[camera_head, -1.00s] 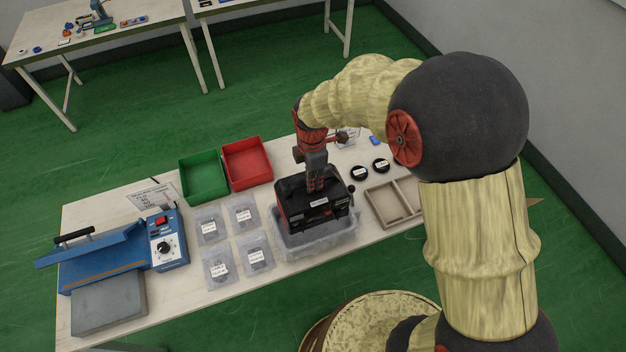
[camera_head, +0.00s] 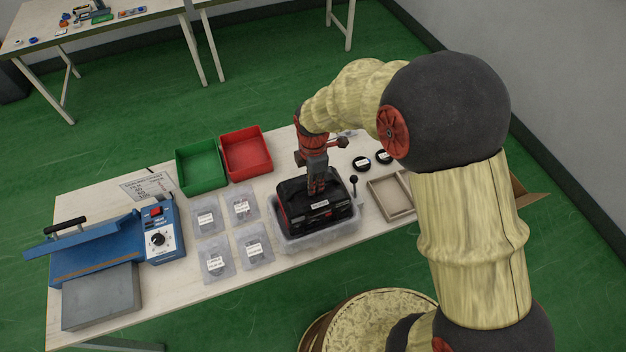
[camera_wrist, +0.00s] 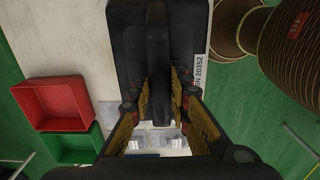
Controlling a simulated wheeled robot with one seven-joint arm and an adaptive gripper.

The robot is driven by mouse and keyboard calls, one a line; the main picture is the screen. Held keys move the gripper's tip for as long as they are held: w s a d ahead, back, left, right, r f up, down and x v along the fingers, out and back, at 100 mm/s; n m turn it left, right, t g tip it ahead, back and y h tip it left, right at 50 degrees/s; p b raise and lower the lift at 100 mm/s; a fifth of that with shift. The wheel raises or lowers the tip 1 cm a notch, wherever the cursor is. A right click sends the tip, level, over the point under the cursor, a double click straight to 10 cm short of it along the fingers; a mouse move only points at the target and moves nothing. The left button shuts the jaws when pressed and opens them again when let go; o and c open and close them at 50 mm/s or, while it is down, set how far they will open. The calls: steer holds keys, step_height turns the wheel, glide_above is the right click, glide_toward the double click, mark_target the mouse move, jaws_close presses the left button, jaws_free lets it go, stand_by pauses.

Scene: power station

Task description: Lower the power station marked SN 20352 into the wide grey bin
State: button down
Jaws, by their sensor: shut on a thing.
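The black power station (camera_head: 314,209) with red trim sits low within the wide grey bin (camera_head: 292,245), its upper part above the rim. Its label SN 20352 (camera_wrist: 199,72) reads clearly in the wrist view, where the black body (camera_wrist: 125,45) fills the top middle. My gripper (camera_head: 316,188) comes down from above and is shut on the handle (camera_wrist: 157,50) of the power station. The station looks about level. The bin's floor and the station's underside are hidden, so I cannot tell whether they touch.
A green bin (camera_head: 202,168) and a red bin (camera_head: 246,153) stand behind to the left. Several bagged parts (camera_head: 215,260) lie left of the grey bin. A blue sealing machine (camera_head: 110,245) is further left. A divided tray (camera_head: 390,196) and black round items (camera_head: 361,163) lie to the right.

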steer(key=shift+w+f+b, duration=0.2)
steer(key=shift+f+b, duration=1)
steer(key=shift+f, duration=1.05)
steer(key=c, duration=1.6)
jaws_free()
steer(key=shift+s+f, duration=0.15)
steer(key=shift+r+p, duration=2.05)
steer(key=shift+r, duration=0.95)
step_height(320, 180, up, 16)
steer(key=p, duration=1)
